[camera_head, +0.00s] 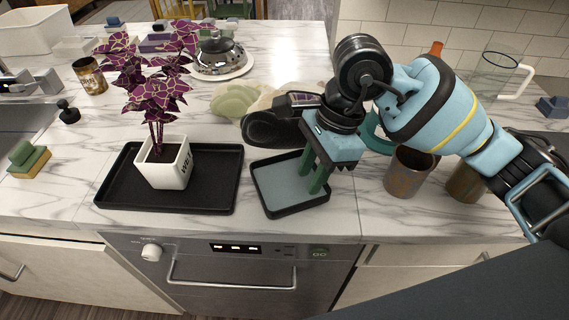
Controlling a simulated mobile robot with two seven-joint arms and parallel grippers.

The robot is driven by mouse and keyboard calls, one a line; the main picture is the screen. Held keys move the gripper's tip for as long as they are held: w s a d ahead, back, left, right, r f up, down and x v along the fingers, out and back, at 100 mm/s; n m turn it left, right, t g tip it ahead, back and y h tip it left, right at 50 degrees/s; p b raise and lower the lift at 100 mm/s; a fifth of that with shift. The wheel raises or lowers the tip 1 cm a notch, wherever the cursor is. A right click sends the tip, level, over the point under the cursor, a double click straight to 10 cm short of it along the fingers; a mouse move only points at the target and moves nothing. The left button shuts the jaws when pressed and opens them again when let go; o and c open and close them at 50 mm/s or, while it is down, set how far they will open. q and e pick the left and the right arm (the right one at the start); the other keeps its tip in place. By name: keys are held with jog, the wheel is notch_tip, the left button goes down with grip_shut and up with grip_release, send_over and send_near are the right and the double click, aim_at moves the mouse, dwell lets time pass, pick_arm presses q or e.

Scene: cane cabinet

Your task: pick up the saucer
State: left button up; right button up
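A small square saucer-like tray (278,184) with a black rim and blue-grey inside lies flat near the counter's front edge. A larger black tray (215,190) to its left bears a white pot (163,167) with a purple-leaved plant. I cannot tell for sure which of the two is the saucer. My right gripper (313,181) points down at the right side of the small tray, its green fingers apart with a gap between them. They cover part of that rim; I cannot tell whether they touch it. My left gripper is not in view.
A metal cup (407,173) stands close to the right of the small tray, with a brown cup (466,183) beyond it. Dark objects (272,129) and green leaf-shaped pieces (236,101) lie behind. A silver domed lid (219,56) sits farther back. The counter's front edge is near.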

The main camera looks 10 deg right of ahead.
aim_at(303, 203)
jog(key=shift+s+f+b, duration=0.4)
jog(key=shift+f+b, duration=0.05)
jog(key=shift+f, duration=0.35)
jog(key=shift+w+a+f, duration=0.1)
jog(key=shift+a+f, duration=0.05)
jog(key=shift+f, duration=0.25)
jog(key=b+x, duration=0.1)
jog(key=x, duration=0.1)
jog(key=b+x, duration=0.1)
jog(key=x, duration=0.2)
jog(key=shift+w+d+f, duration=0.1)
jog(key=shift+w+d, duration=0.05)
jog(key=shift+d, duration=0.1)
grip_shut()
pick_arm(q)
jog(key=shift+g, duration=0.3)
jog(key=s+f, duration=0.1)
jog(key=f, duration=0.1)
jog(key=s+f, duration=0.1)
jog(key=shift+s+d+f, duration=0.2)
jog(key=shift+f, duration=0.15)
